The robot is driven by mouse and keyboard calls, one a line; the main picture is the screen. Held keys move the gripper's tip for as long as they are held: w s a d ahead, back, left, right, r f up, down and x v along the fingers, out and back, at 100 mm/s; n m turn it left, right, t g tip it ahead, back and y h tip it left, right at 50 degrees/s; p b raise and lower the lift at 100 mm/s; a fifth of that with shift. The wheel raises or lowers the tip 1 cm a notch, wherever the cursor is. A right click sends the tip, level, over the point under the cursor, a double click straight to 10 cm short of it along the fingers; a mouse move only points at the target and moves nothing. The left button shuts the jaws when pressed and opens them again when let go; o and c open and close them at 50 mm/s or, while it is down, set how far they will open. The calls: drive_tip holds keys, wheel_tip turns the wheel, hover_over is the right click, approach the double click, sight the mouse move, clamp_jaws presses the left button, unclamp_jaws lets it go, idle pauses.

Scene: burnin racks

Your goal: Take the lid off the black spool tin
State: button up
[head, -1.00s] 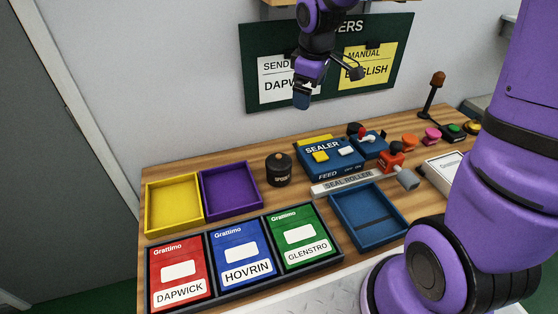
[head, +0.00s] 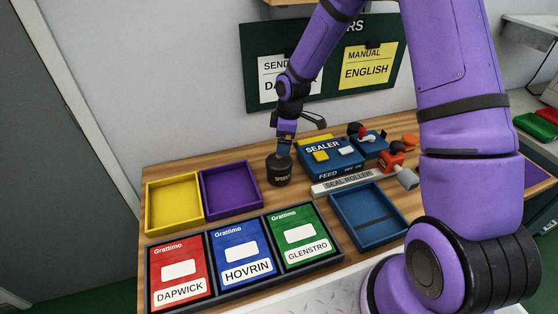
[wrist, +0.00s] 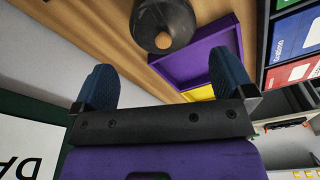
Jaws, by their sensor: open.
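The black spool tin (head: 279,171) stands upright on the wooden table, right of the purple tray. The tin lies beyond the fingertips. The lid appears to be on the tin.
The purple tray (head: 257,201) and yellow tray (head: 149,210) lie left of the tin. The blue sealer (head: 334,170) and the seal roller (head: 347,181) stand close on its right. A black rack (head: 338,256) of red, blue and green boxes lies in front, beside a blue tray (head: 399,238).

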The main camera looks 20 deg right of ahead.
sight(279, 158)
drive_tip(key=shift+w+a+f, duration=0.1)
drive_tip(key=shift+a+f, duration=0.15)
drive_tip(key=shift+f, duration=0.85)
drive_tip(key=shift+a+f, duration=0.25)
drive_tip(key=shift+f, duration=0.8)
drive_tip(key=shift+w+a+f, duration=0.1)
drive_tip(key=shift+a+f, duration=0.15)
drive_tip(key=shift+f, duration=0.85)
drive_tip(key=shift+s, duration=0.1)
drive_tip(key=c, duration=1)
drive_tip(key=shift+c, duration=0.2)
